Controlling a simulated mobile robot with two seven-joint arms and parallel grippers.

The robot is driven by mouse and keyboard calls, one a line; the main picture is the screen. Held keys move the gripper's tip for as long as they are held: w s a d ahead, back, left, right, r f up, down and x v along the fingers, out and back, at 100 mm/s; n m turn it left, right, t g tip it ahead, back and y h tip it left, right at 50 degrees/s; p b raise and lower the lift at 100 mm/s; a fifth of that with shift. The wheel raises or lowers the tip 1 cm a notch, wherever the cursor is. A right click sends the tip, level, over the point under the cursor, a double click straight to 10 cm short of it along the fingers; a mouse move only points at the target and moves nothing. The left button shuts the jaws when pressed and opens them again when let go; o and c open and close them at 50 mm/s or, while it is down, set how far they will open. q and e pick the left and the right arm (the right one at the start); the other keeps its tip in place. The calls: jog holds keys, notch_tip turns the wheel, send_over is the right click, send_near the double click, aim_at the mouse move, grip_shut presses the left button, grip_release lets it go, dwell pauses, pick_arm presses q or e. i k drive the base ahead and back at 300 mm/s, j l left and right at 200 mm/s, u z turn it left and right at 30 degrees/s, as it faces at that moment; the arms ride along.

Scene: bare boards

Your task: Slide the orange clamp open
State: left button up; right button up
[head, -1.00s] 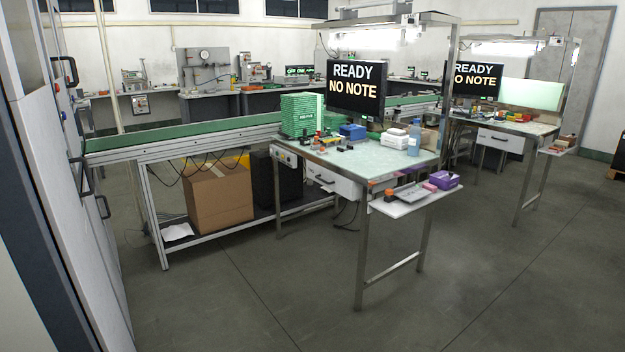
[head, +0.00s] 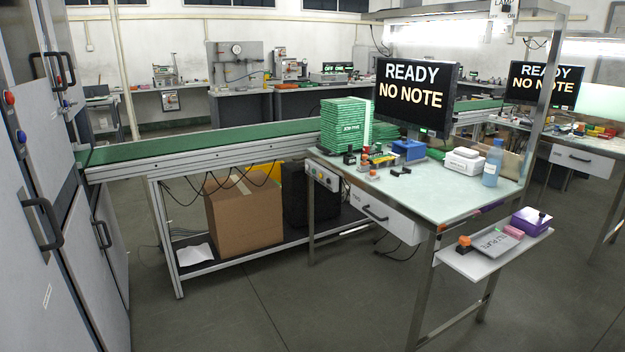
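A small orange-topped block (head: 464,244) sits at the left end of the white side shelf on the near workbench. Neither of my grippers is in view.
The workbench (head: 455,195) carries a monitor (head: 415,95), green stacked trays (head: 343,128), a blue bin (head: 408,150) and a blue bottle (head: 492,163). The side shelf (head: 490,262) juts out with a grey plate and purple box (head: 531,221). Open floor lies in front; cabinets stand left.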

aim_at(366, 161)
jog(key=i+z, duration=0.2)
jog(key=i, duration=0.2)
jog(key=i+j+z, duration=0.15)
jog(key=i, duration=0.25)
jog(key=i+j+z, duration=0.2)
jog(key=i, duration=0.2)
jog(key=i+j+z, duration=0.2)
jog(key=i+z, duration=0.2)
jog(key=i+j+z, duration=0.45)
jog(key=k+l, duration=0.1)
